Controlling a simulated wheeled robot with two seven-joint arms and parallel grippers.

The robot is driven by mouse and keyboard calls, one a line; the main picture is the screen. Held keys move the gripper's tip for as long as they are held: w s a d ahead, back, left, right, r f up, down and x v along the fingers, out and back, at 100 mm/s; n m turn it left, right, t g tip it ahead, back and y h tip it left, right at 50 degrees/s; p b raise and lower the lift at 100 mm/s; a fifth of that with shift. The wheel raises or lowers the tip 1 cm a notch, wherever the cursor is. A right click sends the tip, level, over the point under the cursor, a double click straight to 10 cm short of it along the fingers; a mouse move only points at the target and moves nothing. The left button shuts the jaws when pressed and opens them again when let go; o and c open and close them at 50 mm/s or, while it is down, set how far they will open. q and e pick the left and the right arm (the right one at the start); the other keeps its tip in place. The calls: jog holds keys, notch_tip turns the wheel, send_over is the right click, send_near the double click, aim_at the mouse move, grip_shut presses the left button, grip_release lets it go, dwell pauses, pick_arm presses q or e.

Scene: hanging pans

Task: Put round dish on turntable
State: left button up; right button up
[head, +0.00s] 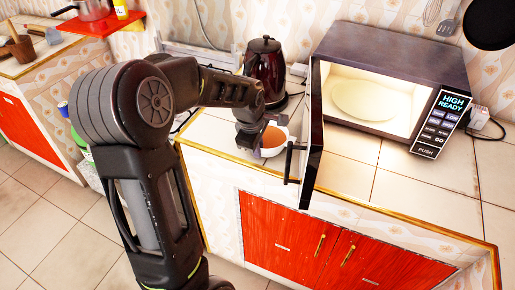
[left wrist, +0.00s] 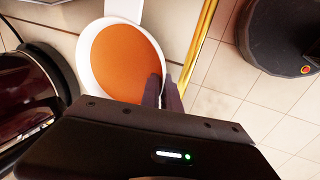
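The round dish (head: 272,141) is a white bowl with orange contents, at the counter's front edge beside the open microwave door. It also shows in the left wrist view (left wrist: 118,55), with a white tab at its top. My left gripper (head: 256,134) is at its rim. In the left wrist view its fingers (left wrist: 163,92) are close together, one inside and one outside the rim, and look shut on it. I cannot tell whether the dish touches the counter. The turntable (head: 365,100) is a pale disc inside the lit microwave, bare. My right gripper is not in view.
The microwave (head: 395,55) stands open, its door (head: 314,135) swung out toward the front, just right of the dish. A dark red kettle (head: 264,68) stands behind the dish. The counter in front of the microwave (head: 400,170) is clear.

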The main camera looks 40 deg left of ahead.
pick_arm(q)
jog(key=o, duration=0.4)
jog(key=shift+r, duration=0.1)
jog(key=b+v, duration=0.1)
jog(key=v, duration=1.1)
jog(key=shift+r, duration=0.1)
jog(key=shift+o, duration=0.4)
